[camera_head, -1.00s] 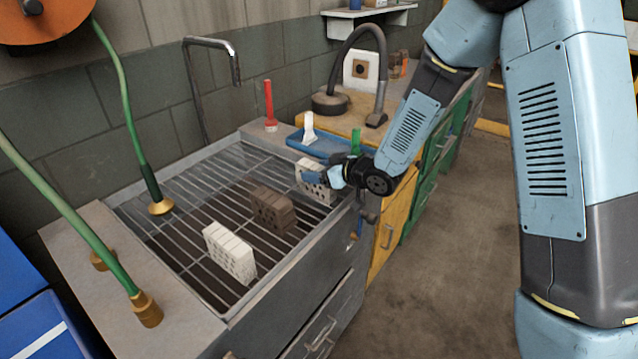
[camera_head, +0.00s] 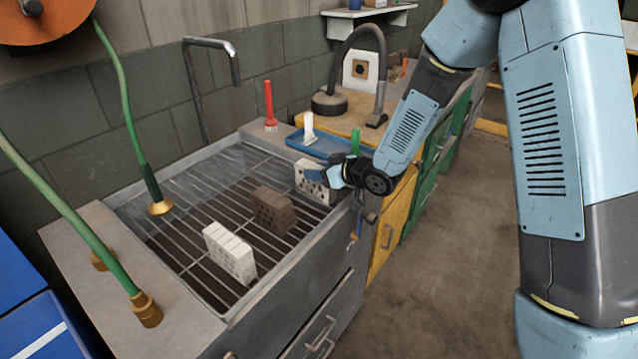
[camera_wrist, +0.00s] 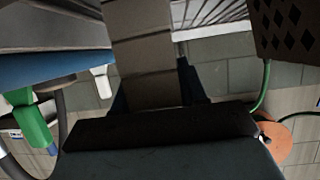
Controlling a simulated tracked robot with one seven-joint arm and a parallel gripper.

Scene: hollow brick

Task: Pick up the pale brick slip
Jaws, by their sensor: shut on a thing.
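A pale perforated brick (camera_head: 308,183) stands upright at the far right end of the sink's grate. My gripper (camera_head: 318,175) reaches it from the right and is shut on it. In the wrist view the held brick (camera_wrist: 143,50) looks grey-brown in shadow, upright between the fingers; its lower end is hidden by the gripper. I cannot tell whether it is clear of the grate. A second pale brick (camera_head: 230,253) stands at the near end of the grate. A dark brown brick (camera_head: 273,210) stands between them and shows in the wrist view's upper right (camera_wrist: 287,28).
The metal grate (camera_head: 190,215) lies inside the sink's raised rim. A blue tray (camera_head: 322,150) with a white brush (camera_head: 309,128) and a green-handled tool (camera_head: 355,142) is just behind my gripper.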

